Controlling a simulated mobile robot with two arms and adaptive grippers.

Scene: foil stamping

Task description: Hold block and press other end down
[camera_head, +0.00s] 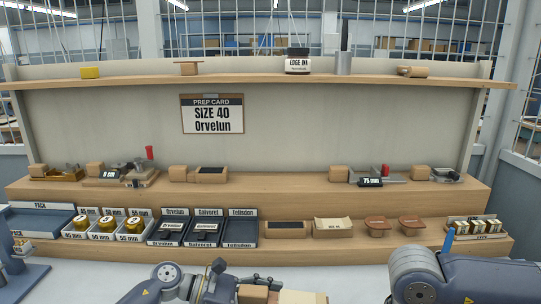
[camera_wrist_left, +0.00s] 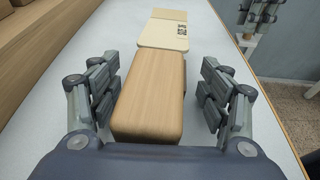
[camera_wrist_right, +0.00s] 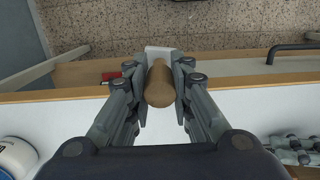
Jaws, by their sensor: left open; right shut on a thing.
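A light wooden block (camera_wrist_left: 150,95) lies between the two fingers of my left gripper (camera_wrist_left: 158,90), which is open with a gap on both sides. A cream sheet or pad (camera_wrist_left: 163,37) with a small dark print lies at the block's far end, with a tan piece beyond it. In the head view the block (camera_head: 253,292) and the cream piece (camera_head: 303,297) show at the bottom edge, partly cut off. My right gripper (camera_wrist_right: 159,85) is shut on a brown wooden handle (camera_wrist_right: 160,88) with a pale flat end (camera_wrist_right: 158,53). Its fingers are out of the head view.
A stepped wooden shelf (camera_head: 270,190) behind the white table holds jigs, trays of foil rolls (camera_head: 107,224) and stamps (camera_head: 378,225). A prep card (camera_head: 212,113) reads "SIZE 40 Orvelun". In the right wrist view, the handle is over the table's wooden edge (camera_wrist_right: 75,97).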

